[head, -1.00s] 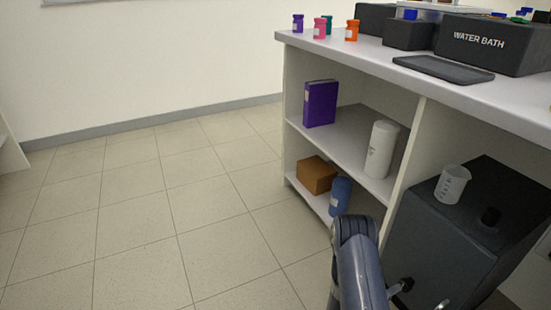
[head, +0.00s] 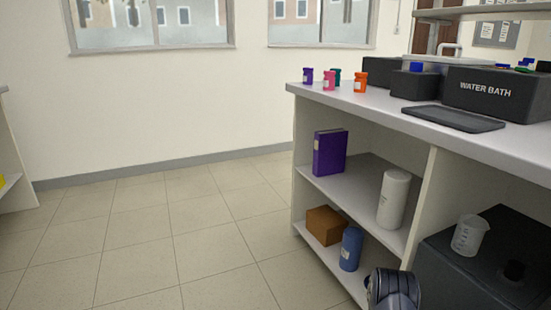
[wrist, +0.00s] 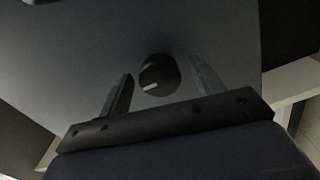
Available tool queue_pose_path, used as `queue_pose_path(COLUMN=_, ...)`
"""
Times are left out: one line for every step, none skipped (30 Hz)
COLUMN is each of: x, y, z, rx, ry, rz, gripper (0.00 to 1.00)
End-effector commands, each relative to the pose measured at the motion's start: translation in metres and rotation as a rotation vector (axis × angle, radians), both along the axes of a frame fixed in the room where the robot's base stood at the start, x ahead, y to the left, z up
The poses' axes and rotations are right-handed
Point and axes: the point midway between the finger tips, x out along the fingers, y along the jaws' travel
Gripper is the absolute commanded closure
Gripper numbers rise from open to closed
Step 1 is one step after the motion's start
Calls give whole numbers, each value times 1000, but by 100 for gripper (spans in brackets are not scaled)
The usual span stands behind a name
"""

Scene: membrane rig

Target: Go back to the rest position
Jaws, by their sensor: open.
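My gripper (wrist: 162,68) is open in the wrist view, its two fingers apart with nothing held between them. A dark round knob (wrist: 160,74) on a grey face (wrist: 225,40) shows between and beyond the fingers; I cannot tell how far off it is. In the head view part of my arm (head: 393,290) shows at the bottom edge, in front of the bench. The gripper itself is hidden from the head view.
A dark box (head: 450,262) with a beaker (head: 469,235) on top stands under the bench (head: 400,128), close to my arm. The shelves hold a purple binder (head: 330,153), white cylinder (head: 393,198), brown box (head: 325,225) and blue bottle (head: 350,248). The floor at left is clear.

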Motion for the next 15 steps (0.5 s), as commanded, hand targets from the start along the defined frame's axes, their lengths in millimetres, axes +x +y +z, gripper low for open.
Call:
queue_pose_path(x=-1, y=6, z=1, rx=1, ry=1, rz=4, gripper=37)
queue_pose_path(x=-2, y=9, z=1, rx=2, ry=2, rz=4, gripper=37)
queue_pose_path(x=-5, y=14, z=2, rx=3, ry=2, rz=4, gripper=37)
queue_pose_path(x=-6, y=19, z=2, rx=2, ry=3, rz=6, gripper=37)
queue_pose_path(x=-8, y=24, z=2, rx=2, ry=4, rz=6, gripper=37)
queue_pose_path(x=-11, y=30, z=2, rx=1, ry=3, rz=5, gripper=37)
queue_pose_path(x=-13, y=35, z=2, rx=1, ry=2, rz=6, gripper=37)
queue_pose_path(x=-15, y=40, z=2, rx=2, ry=3, rz=6, gripper=37)
queue_pose_path(x=-18, y=47, z=2, rx=2, ry=3, rz=7, gripper=37)
queue_pose_path(x=-20, y=52, z=2, rx=2, ry=3, rz=6, gripper=37)
queue_pose_path(x=-22, y=57, z=2, rx=2, ry=3, rz=7, gripper=37)
queue_pose_path(x=-24, y=62, z=2, rx=1, ry=3, rz=5, gripper=37)
queue_pose_path(x=-26, y=67, z=2, rx=1, ry=3, rz=6, gripper=37)
queue_pose_path(x=-28, y=70, z=2, rx=1, ry=1, rz=5, gripper=37)
queue_pose_path(x=-30, y=76, z=2, rx=0, ry=1, rz=6, gripper=37)
